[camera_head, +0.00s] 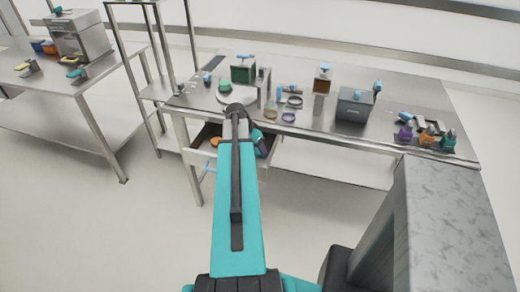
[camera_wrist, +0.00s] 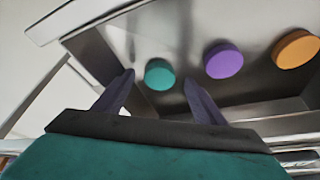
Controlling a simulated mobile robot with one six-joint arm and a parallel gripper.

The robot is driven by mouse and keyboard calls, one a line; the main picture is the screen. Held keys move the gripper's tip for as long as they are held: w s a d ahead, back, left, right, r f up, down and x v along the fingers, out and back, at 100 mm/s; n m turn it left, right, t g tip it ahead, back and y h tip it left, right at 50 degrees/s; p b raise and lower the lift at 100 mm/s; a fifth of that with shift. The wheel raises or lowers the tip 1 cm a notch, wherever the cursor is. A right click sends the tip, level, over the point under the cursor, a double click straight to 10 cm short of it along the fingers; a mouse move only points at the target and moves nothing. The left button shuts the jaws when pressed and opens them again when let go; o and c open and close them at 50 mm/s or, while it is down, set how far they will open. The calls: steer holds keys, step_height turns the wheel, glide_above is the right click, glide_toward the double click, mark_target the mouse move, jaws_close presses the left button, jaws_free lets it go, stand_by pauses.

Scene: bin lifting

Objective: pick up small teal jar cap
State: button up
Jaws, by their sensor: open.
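The small teal jar cap (camera_wrist: 160,74) is a round disc on the metal floor of an open drawer in the wrist view. My gripper (camera_wrist: 158,78) is open, with its two dark fingers on either side of the cap in the picture. The cap appears between and just beyond the fingertips; I cannot tell the exact height gap.
A purple cap (camera_wrist: 224,60) and an orange cap (camera_wrist: 296,49) lie to the right in the same drawer. The drawer wall (camera_wrist: 92,52) runs close by the left finger. Above, the steel table (camera_head: 330,130) holds several jars, lids and a dark grey bin (camera_head: 354,106).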

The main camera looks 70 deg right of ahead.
steer(key=shift+x, duration=0.75)
steer(key=c, duration=1.1)
